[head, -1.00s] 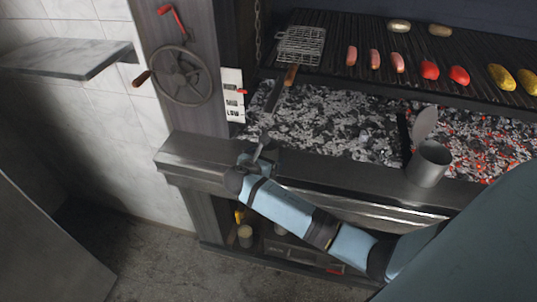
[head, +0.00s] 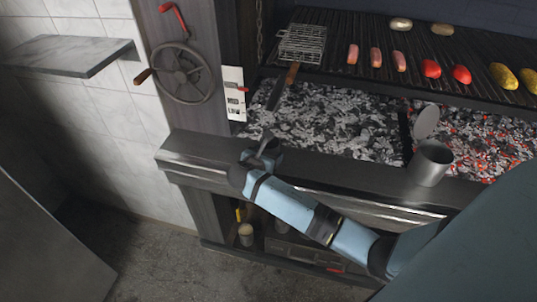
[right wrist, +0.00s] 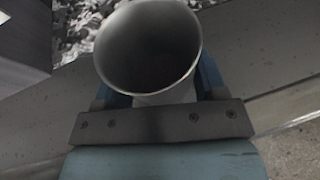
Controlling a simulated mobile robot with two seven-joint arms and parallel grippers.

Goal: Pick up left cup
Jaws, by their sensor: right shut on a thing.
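My right gripper (head: 264,158) is at the front metal ledge of the grill, left of the middle in the head view. It is shut on a grey metal cup (right wrist: 150,45), whose wide round mouth faces the camera in the right wrist view. The blue fingers sit on both sides of the cup. In the head view the held cup is small, dark and partly hidden by the gripper, so I cannot tell if it still touches the ledge. My left gripper is not in view.
Another metal cup (head: 430,163) stands on the ledge to the right, with a round grey piece (head: 426,121) behind it. Coals (head: 330,125) lie behind the ledge. Sausages (head: 376,57) and vegetables rest on the grate above. A crank wheel (head: 181,73) is at the left.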

